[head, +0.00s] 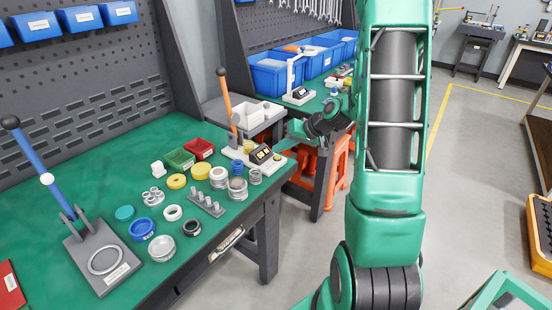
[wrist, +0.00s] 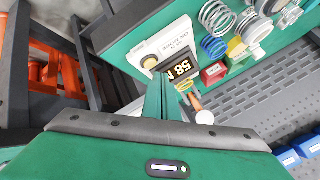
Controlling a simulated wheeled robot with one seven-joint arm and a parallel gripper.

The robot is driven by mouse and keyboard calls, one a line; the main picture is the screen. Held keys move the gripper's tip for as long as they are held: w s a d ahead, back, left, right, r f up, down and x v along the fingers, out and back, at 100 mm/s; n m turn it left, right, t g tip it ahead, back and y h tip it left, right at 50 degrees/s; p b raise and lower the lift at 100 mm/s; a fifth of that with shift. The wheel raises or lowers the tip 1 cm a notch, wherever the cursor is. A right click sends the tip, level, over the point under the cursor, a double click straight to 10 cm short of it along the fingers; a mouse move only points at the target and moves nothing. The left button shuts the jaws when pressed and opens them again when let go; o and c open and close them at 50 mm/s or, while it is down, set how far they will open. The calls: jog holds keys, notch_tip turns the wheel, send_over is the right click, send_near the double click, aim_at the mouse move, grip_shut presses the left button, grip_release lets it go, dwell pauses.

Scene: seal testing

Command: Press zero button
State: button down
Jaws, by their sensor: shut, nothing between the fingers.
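A tester with a white base (head: 243,156), a black display (head: 262,153) and an orange-handled lever (head: 225,93) stands near the right end of the green bench. In the wrist view its display (wrist: 181,69) shows upside down and seems to read 58 N. A round gold button (wrist: 149,62) sits on the white base beside the display. Its label is too blurred to read. My gripper (wrist: 164,80) is shut and empty, with its fingertips close to the display and button. I cannot tell whether they touch. In the head view my gripper (head: 287,146) is just right of the display.
Springs, rings and cups stand left of and in front of the tester, with a red bin (head: 200,149) and a green bin (head: 181,159) behind them. A blue-handled press (head: 95,255) stands at the left. Orange stools (head: 338,163) are right of the bench.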

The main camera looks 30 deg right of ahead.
jog(key=shift+f, duration=0.15)
jog(key=shift+s+f, duration=0.1)
jog(key=shift+f, duration=0.15)
jog(key=shift+f, duration=0.35)
dwell(0.8)
dwell(0.4)
jog(key=shift+r, duration=0.8)
jog(key=shift+r, duration=0.1)
notch_tip(320, 180, up, 5)
jog(key=shift+f, duration=0.1)
dwell(1.0)
